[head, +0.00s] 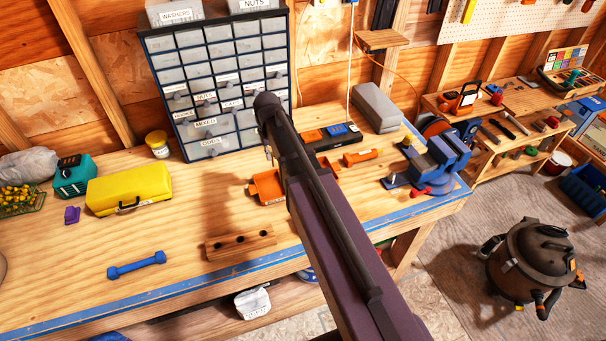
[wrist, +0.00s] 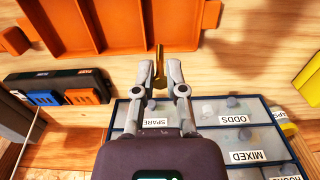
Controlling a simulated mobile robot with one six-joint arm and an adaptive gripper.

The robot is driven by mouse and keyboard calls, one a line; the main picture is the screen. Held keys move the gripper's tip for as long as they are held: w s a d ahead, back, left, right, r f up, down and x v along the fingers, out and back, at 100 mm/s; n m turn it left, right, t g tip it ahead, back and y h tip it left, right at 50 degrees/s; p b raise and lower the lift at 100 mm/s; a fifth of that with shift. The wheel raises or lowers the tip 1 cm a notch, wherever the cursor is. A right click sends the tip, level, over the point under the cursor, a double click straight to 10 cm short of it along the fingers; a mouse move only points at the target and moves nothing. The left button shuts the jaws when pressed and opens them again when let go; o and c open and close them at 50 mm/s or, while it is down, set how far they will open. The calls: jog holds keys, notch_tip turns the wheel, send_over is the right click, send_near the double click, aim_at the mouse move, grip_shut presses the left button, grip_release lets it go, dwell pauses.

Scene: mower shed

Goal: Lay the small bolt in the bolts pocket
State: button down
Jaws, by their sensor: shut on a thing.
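My gripper (wrist: 160,72) shows in the wrist view, its grey fingers shut on a small brass-coloured bolt (wrist: 159,54). The bolt points away from the fingertips and overlaps the edge of an orange tray (wrist: 128,47) in the picture; I cannot tell whether they touch. The tray has raised ribs inside. In the head view the orange tray (head: 266,186) lies on the workbench, partly behind my arm. My arm also hides most of the gripper and the bolt there. I cannot read which pocket is for bolts.
A labelled drawer cabinet (head: 215,80) stands behind the tray. A drilled wooden block (head: 240,243), blue dumbbell-shaped tool (head: 137,265) and yellow case (head: 129,189) lie left or in front. A black holder (head: 330,137) and blue vise (head: 437,160) are right. The front-left bench has free room.

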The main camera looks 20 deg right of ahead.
jog(key=shift+f, duration=0.2)
dwell(0.3)
jog(key=shift+f+b, duration=2.85)
jog(key=shift+b, duration=0.2)
jog(key=c, duration=0.6)
grip_release()
jog(key=shift+r, duration=0.2)
